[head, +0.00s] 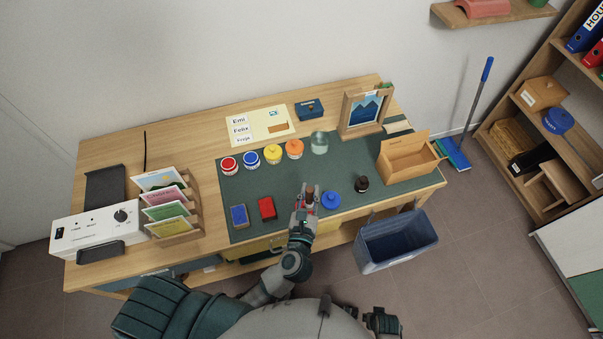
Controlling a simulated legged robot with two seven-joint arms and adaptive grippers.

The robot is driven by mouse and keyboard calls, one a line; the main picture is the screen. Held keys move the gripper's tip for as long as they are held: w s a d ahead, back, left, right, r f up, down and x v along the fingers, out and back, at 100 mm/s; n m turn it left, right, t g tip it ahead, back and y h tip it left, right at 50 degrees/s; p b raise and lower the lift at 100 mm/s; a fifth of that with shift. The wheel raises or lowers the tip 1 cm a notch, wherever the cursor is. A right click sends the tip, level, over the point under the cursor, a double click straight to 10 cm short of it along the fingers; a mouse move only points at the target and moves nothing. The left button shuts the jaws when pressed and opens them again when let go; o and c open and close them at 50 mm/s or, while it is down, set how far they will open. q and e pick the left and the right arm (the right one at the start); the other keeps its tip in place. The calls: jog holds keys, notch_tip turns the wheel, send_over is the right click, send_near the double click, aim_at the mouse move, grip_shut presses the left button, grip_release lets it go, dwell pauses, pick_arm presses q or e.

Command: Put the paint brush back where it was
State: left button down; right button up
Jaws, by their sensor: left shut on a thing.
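My left gripper (308,195) is over the front part of the green mat (335,172), shut on a small reddish-brown thing (310,196). Most of that thing is hidden by the fingers, so I cannot tell if it is the paint brush. No other paint brush can be made out. A clear glass jar (319,143) stands on the mat behind the gripper. Paint pots with red (229,165), blue (251,160), yellow (272,154) and orange (294,149) lids stand in a row to its left. A dark part of my right arm shows at the bottom; its fingers are unclear.
A blue lid (331,200) and a dark bottle (362,184) are right of the gripper; a red block (267,208) and blue block (239,216) are left. An open box (408,157) and picture frame (362,110) stand right. A bin (397,243) is on the floor.

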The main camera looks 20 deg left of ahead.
pick_arm(q)
jog(key=w+a+f, duration=0.2)
jog(key=w, duration=0.5)
jog(key=w+a+f+b, duration=0.1)
jog(key=w+a+f, duration=0.2)
jog(key=w, duration=0.3)
jog(key=shift+w+a, duration=0.3)
jog(key=shift+w, duration=0.1)
pick_arm(e)
jog(key=r, duration=0.1)
jog(key=w+r, duration=0.1)
jog(key=r, duration=0.1)
jog(key=shift+w+r, duration=0.2)
jog(key=shift+r, duration=0.05)
jog(key=shift+r, duration=0.1)
pick_arm(q)
jog(key=c, duration=1)
grip_release()
jog(key=shift+a, duration=0.1)
pick_arm(e)
jog(key=shift+a, duration=0.1)
